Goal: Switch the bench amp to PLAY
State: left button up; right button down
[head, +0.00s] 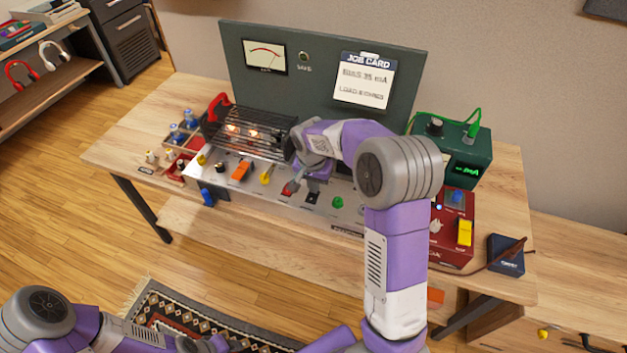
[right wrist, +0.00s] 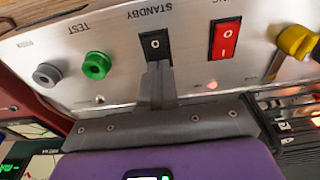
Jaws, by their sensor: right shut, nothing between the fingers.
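The bench amp has a silver front panel (head: 235,187) on the wooden bench, with glowing tubes behind a black grille (head: 252,132). In the right wrist view, where the lettering is upside down, a black rocker switch (right wrist: 154,45) sits beside the word STANDBY. A red rocker (right wrist: 224,40) marked 0 and I is to its right. My right gripper (right wrist: 158,72) is shut and empty, its fingertips at the black rocker's lower edge in that view, seeming to touch it. In the head view my right gripper (head: 314,181) is at the panel, partly hidden by its arm. My left gripper's fingers are out of view.
Panel knobs include a green one (right wrist: 96,66) and a yellow one (right wrist: 294,42). A job card (head: 364,80) hangs on the back board. A green meter box (head: 452,150) and a red pedal (head: 453,232) stand at the right. Small parts trays lie left of the amp.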

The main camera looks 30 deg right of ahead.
dwell(0.3)
jog(key=shift+d+f+p, duration=0.1)
jog(key=shift+p, duration=0.55)
jog(key=shift+f, duration=0.15)
jog(key=shift+s+a, duration=0.1)
jog(key=shift+a, duration=0.1)
jog(key=shift+s+a+r, duration=0.25)
jog(key=shift+s+a, duration=0.15)
jog(key=shift+a, duration=0.05)
